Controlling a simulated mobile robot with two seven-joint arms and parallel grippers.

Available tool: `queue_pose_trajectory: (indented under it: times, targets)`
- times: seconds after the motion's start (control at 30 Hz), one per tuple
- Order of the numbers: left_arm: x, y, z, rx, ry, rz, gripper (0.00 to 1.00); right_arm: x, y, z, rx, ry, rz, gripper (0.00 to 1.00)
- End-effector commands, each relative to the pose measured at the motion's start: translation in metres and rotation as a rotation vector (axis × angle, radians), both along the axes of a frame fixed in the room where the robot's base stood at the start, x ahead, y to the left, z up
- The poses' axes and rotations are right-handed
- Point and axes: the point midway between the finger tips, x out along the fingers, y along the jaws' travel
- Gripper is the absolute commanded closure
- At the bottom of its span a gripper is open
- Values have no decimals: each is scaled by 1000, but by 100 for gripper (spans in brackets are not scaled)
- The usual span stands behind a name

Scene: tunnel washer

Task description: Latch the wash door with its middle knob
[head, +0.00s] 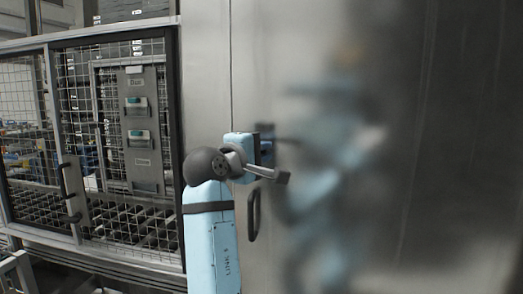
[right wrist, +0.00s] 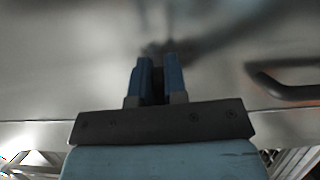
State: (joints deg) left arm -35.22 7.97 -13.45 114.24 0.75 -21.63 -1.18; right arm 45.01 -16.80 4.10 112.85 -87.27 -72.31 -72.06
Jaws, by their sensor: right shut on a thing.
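The wash door (head: 400,200) is a tall brushed-steel panel, looking flush at the seam on its left side. My right gripper (head: 266,150) is at the door's left edge, above a dark bar handle (head: 253,214). In the right wrist view its two blue fingers (right wrist: 159,78) are shut on a dark piece (right wrist: 158,88), which I take to be the middle knob. Fingers and wrist hide most of the knob, so its turn angle cannot be read. The handle also shows in the right wrist view (right wrist: 287,86). My left gripper is in neither view.
A mesh-guarded enclosure (head: 120,130) with a black frame stands to the left, with a handle (head: 70,190) on its gate. A plain steel strip (head: 206,80) lies between it and the door. The door's right part is clear and shows my blurred reflection.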

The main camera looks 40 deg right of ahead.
Motion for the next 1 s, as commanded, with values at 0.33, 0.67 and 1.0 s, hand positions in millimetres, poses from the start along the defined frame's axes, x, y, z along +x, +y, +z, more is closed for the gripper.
queue_pose_trajectory:
  times: [0.33, 0.67, 1.0]
  targets:
    - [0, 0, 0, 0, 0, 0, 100, 0, 0, -1, 36, -44, 1, 100]
    - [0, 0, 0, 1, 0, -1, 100, 0, 0, -2, 37, -44, 1, 100]
    - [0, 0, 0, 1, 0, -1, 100, 0, 0, -2, 36, -43, 1, 62]
